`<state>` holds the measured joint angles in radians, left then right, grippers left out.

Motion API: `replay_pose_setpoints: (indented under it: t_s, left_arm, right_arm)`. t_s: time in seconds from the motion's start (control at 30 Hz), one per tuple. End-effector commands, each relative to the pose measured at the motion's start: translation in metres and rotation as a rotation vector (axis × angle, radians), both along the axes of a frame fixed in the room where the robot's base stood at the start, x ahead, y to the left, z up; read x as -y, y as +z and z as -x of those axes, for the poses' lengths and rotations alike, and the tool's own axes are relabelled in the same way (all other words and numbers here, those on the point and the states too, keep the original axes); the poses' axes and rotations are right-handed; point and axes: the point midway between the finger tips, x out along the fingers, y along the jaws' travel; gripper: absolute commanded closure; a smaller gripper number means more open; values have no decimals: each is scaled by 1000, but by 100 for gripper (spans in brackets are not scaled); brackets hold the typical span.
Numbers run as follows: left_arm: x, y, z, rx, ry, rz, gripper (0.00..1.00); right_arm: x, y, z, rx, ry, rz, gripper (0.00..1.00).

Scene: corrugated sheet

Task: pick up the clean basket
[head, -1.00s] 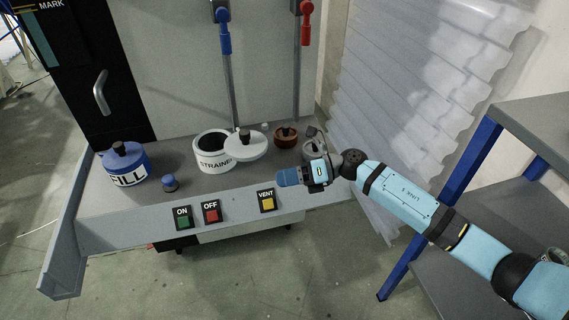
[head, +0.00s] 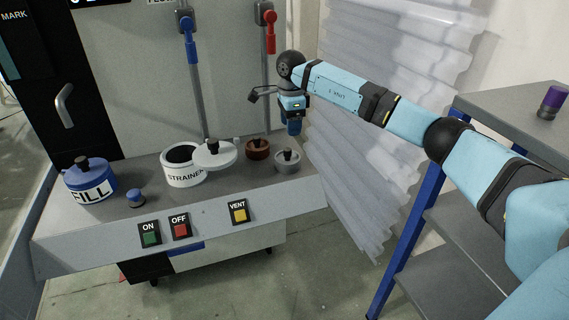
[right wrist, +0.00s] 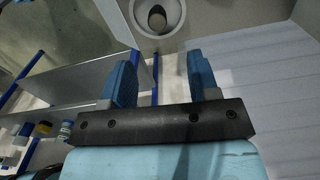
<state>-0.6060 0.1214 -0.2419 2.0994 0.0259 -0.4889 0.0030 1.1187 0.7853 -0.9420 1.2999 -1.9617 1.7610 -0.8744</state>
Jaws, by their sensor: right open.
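Two small round baskets with knobs stand near the right end of the grey counter in the head view. One is grey and clean-looking (head: 287,165); the other is brown (head: 257,151). My right gripper (head: 294,130) points down above the grey basket, apart from it. In the right wrist view its two blue fingers (right wrist: 158,82) are spread with nothing between them. The grey basket (right wrist: 176,28) shows beyond the fingertips at the top of that view, with its knob inside the ring. My left gripper is not in view.
A blue FILL pot (head: 90,186) is farther left. Blue and red levers (head: 270,32) rise behind. A corrugated sheet (head: 370,110) and a shelf rack (head: 500,135) stand to the right.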

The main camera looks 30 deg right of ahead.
Motion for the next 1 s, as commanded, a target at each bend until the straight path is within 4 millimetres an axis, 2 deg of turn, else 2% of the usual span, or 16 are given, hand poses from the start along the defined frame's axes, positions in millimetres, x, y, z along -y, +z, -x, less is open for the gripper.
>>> replay_pose_setpoints:
  t_s: [0.03,0.13,0.47,0.73,0.97,1.0]
  left_arm:
    - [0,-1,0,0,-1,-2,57]
    - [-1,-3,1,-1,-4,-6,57]
    - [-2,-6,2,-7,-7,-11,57]
    - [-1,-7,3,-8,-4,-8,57]
    - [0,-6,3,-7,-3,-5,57]
    - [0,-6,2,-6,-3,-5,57]
  right_arm:
    - [-1,-12,0,-2,0,-1,45]
    - [-1,-27,0,-2,1,-2,45]
    - [-4,-50,0,0,2,-3,45]
    - [-10,-88,-1,0,0,-3,45]
    - [-9,-92,-1,2,1,-3,45]
    - [-9,-92,-1,2,1,-3,47]
